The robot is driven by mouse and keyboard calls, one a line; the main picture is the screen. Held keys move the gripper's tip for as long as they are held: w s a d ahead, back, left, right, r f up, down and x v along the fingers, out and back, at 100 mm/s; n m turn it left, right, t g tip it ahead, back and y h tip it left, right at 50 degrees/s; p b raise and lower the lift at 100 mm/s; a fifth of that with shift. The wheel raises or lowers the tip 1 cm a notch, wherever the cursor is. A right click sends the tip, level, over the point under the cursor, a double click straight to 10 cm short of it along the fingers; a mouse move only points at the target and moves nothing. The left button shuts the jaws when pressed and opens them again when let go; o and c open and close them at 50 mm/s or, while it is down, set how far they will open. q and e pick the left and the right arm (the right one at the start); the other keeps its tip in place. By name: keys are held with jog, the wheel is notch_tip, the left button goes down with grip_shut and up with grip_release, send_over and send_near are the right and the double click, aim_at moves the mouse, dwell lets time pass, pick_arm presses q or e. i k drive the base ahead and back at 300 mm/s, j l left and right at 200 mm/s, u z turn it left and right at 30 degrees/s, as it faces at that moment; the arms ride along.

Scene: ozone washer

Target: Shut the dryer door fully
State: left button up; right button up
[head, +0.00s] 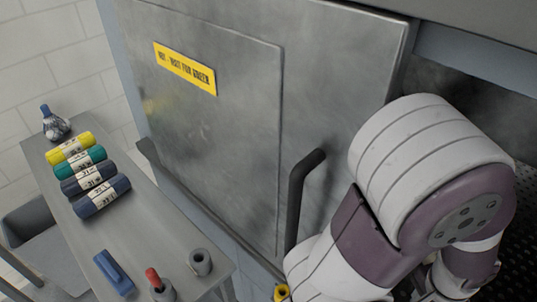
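The dryer door (340,90) is a large grey metal panel in the middle of the head view. It has a raised inner panel and a yellow label reading "HOT - WAIT FOR GREEN" (185,68). A dark upright bar handle (297,200) is near its lower right. The door appears partly open: a dark space shows past its right edge. My white and purple arm covers the lower right, in front of the door's right part and that space. No gripper fingers can be made out.
A narrow grey table (150,225) at left holds several rolled cloths (83,172), a blue-capped bottle (54,124), a blue block (114,272), a red-topped item (158,285) and a grey roll (200,262). A grey bin (35,235) stands beside it. A dark rail crosses low before the door.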

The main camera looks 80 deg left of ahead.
aim_at(257, 109)
jog(key=k+u, duration=0.2)
jog(key=u, duration=0.15)
jog(key=k+u, duration=0.2)
jog(key=u, duration=0.2)
jog(key=k+j+u, duration=0.1)
jog(key=u, duration=0.25)
jog(key=k+u, duration=0.1)
jog(key=u, duration=1.35)
